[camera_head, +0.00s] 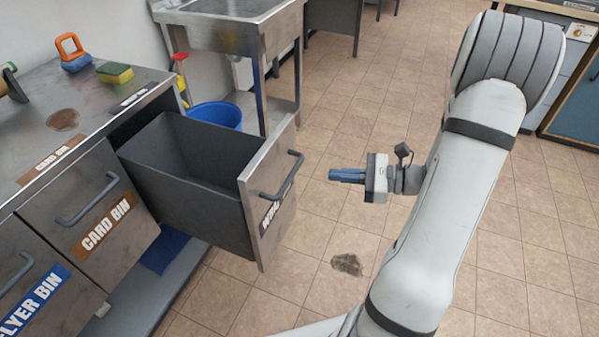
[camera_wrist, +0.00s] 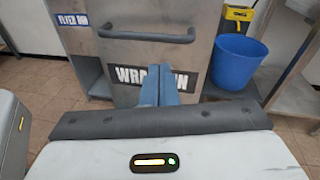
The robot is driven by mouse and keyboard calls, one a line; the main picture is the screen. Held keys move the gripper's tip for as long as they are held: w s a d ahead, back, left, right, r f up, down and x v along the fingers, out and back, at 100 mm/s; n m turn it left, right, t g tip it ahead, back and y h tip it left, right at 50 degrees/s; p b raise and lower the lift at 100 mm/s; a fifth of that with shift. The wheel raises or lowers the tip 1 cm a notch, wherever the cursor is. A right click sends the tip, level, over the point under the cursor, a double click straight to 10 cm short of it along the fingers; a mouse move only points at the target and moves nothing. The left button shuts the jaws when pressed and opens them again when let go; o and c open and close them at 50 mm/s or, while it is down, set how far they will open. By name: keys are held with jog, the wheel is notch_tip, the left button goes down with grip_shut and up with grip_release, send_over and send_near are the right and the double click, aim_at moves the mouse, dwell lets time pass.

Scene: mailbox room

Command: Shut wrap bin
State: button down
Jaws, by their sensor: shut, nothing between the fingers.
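The wrap bin (camera_head: 190,185) is a dark grey drawer bin, pulled out of the steel counter in the head view. Its steel front (camera_head: 277,200) has a bar handle (camera_head: 287,178) and a label only partly readable there. In the wrist view the front panel faces me, with the "WRAP BIN" label (camera_wrist: 150,77) and the handle (camera_wrist: 147,36) above it. My gripper (camera_head: 332,175) is shut and empty, to the right of the bin front and apart from it. Its blue fingers (camera_wrist: 158,84) overlap the label in the wrist view; they hide part of it.
The card bin (camera_head: 95,225) and flyer bin (camera_head: 45,300) fronts are closed, to the left. A blue bucket (camera_head: 215,115) stands behind the open bin, near the steel sink (camera_head: 235,20). A sponge (camera_head: 115,72) lies on the counter. The tiled floor right of the bin is clear.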

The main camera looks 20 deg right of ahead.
aim_at(290, 158)
jog(key=w+d+f+m+t+b, duration=0.1)
jog(key=d+f+m+t, duration=0.2)
jog(key=d+f, duration=0.1)
jog(key=shift+h, duration=0.3)
jog(key=b+x, duration=0.1)
jog(key=x, duration=0.3)
jog(key=b+x, duration=0.1)
jog(key=x, duration=0.3)
jog(key=b+x, duration=0.1)
jog(key=x, duration=0.3)
jog(key=shift+w+a+r, duration=0.2)
jog(key=shift+w+r, duration=0.2)
jog(key=shift+w, duration=0.05)
jog(key=shift+w+a+r, duration=0.1)
jog(key=shift+w+a, duration=0.3)
jog(key=shift+w, duration=0.1)
